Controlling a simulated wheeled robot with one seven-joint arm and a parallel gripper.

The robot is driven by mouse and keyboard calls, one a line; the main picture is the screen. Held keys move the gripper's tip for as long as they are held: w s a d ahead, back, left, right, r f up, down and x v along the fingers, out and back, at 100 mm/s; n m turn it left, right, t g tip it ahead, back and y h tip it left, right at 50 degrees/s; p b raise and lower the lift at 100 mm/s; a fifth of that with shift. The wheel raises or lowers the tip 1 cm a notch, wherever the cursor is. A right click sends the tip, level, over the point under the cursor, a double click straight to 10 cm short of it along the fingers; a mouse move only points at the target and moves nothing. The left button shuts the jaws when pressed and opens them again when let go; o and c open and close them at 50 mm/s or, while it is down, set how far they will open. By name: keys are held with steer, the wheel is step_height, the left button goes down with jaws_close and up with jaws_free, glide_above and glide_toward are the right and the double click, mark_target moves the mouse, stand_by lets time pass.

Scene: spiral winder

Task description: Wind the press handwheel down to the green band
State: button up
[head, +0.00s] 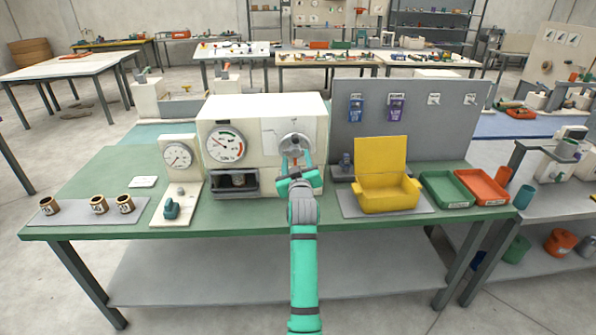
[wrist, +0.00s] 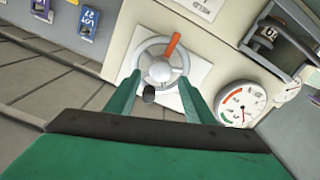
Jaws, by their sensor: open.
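The press (head: 262,108) is a white box on the green bench, with a round gauge (head: 224,143) at its left front. The handwheel (head: 294,137) is a light grey wheel on its right front. In the wrist view, the handwheel (wrist: 147,62) has a pale hub, an orange bar toward the upper right and a black knob at its lower rim. The gauge (wrist: 242,103) there shows an orange-red arc and some green. My gripper (wrist: 158,88) is open in front of the wheel, its green fingers spread either side of the knob. I cannot tell whether they touch the rim.
A dark-framed window (head: 236,182) sits below the gauge. A smaller dial (head: 178,156) stands left of the press, with several cups on a grey mat (head: 75,218) beyond. Right are a yellow bin (head: 387,190), a green tray (head: 446,188), a red tray (head: 482,187) and a grey tag panel (head: 430,145).

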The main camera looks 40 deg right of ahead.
steer(key=v, duration=0.7)
steer(key=shift+s+a, duration=0.2)
steer(key=shift+s, duration=0.15)
steer(key=shift+f, duration=0.1)
stand_by(1.1)
